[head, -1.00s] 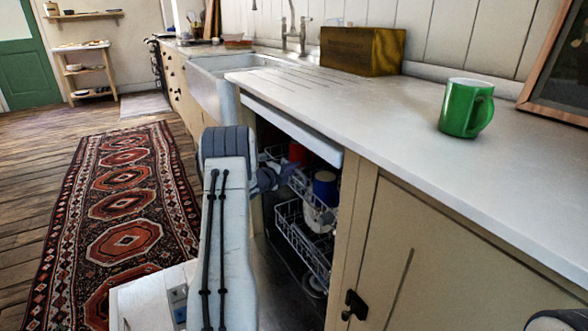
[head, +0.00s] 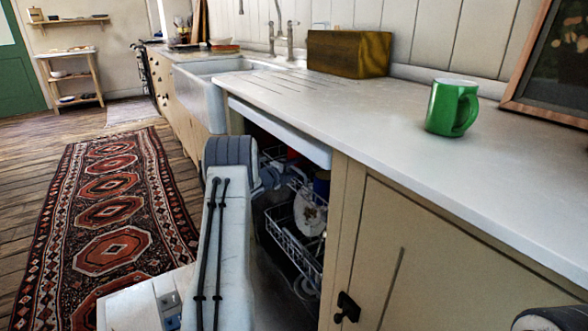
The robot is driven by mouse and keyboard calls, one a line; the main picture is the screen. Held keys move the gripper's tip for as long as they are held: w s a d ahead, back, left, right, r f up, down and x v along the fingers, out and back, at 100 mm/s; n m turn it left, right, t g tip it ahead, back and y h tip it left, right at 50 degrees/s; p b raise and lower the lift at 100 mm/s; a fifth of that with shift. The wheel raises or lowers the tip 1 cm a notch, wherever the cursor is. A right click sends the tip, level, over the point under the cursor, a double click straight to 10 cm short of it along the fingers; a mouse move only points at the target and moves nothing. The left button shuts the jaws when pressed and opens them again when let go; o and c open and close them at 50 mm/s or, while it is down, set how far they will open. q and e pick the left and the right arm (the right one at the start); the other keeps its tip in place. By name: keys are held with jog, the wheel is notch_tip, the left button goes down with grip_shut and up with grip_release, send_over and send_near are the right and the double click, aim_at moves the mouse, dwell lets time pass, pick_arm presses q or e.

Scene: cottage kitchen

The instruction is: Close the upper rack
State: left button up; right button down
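The open dishwasher stands under the counter. Its upper rack (head: 300,187) is a wire basket just below the counter edge, holding a red item (head: 292,154) and a blue cup (head: 321,184). The rack is partly inside, and its left part is hidden behind my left gripper. The lower rack (head: 290,246) is beneath it, with white dishes (head: 309,214) showing. My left gripper (head: 276,178) is at the front of the upper rack, seemingly against it. Its fingers are small, dark and partly hidden by my wrist. My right gripper is out of view; only a bit of that arm shows at bottom right.
The white countertop (head: 400,150) overhangs the racks. A green mug (head: 453,107), a wooden box (head: 349,53) and a framed picture (head: 553,60) stand on it. A cupboard door (head: 430,260) is to the right. A patterned rug (head: 110,210) lies on open floor at left.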

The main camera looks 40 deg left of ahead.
pick_arm(q)
jog(key=s+r+p, duration=0.2)
jog(key=s, duration=0.8)
jog(key=shift+s+f, duration=0.1)
